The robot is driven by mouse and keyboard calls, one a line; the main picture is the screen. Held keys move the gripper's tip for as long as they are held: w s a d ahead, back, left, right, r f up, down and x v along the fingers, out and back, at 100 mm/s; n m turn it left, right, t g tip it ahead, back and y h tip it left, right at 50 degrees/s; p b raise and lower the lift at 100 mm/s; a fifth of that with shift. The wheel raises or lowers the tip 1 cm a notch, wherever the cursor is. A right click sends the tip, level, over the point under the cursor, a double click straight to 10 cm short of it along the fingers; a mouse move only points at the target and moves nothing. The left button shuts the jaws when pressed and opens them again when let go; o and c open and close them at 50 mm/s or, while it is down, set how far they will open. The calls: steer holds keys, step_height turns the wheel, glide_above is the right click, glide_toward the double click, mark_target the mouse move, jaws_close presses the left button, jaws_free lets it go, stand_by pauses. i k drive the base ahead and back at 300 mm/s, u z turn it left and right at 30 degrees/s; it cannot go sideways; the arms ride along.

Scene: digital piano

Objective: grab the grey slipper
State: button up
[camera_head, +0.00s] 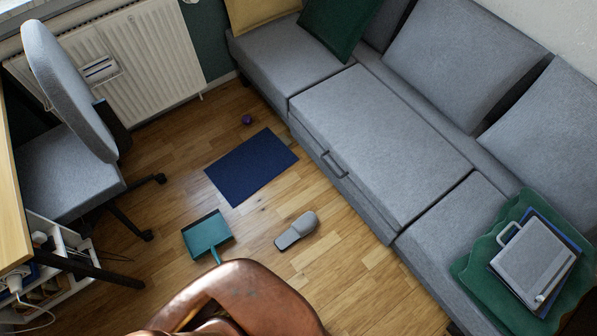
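The grey slipper (297,230) lies on the wooden floor near the middle of the head view. Its rounded, covered end points up and to the right, and its open heel end points down and to the left. It lies apart from the things around it, and nothing covers it. My gripper is not in view.
A green dustpan (207,236) lies left of the slipper and a dark blue mat (252,167) above it. A brown leather chair (245,292) stands close below. The grey sofa (380,143) runs along the right, an office chair (70,165) at left. Some floor around the slipper is clear.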

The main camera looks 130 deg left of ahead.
mark_target(305, 224)
steer(key=u, duration=2.4)
steer(key=i, duration=0.95)
steer(key=u, duration=3.65)
